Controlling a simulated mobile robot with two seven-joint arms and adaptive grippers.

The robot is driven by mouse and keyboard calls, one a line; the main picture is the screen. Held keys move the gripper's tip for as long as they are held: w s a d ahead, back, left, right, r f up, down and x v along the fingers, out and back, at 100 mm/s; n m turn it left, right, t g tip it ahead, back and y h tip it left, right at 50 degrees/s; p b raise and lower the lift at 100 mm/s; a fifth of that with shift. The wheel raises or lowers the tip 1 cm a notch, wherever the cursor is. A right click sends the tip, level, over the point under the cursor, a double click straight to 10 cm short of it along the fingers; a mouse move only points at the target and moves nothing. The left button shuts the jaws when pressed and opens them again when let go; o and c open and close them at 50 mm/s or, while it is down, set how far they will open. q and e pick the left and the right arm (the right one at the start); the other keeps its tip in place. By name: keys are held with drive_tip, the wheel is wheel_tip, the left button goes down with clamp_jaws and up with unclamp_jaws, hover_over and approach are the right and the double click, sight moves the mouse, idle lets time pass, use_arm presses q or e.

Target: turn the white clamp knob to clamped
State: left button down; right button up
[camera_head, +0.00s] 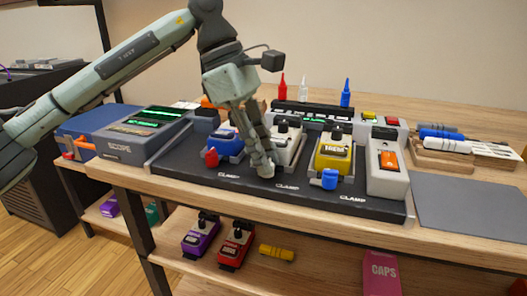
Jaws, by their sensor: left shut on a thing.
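The white clamp knob (266,171) is at the front of the middle bay on the black clamp board (235,182), in front of the white pedal (288,143). My left gripper (263,161) reaches down from above and is shut on this knob. Its fingers hide most of the knob, so its turn angle cannot be told. The red clamp knob (211,158) is to the left, in front of the blue pedal (226,143). The blue clamp knob (329,180) is to the right, by the yellow pedal (333,154). My right gripper is not in view.
A grey scope (144,137) stands left of the board. A white box with an orange switch (388,163) is at its right end. Red, white and blue bottles (346,93) stand behind. The grey mat (470,209) at right is bare. Pedals (236,246) lie on the lower shelf.

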use_arm(q)
drive_tip(key=shift+r, duration=0.1)
drive_tip(key=c, duration=1.3)
unclamp_jaws()
drive_tip(key=shift+c, duration=0.2)
drive_tip(key=v, duration=0.8)
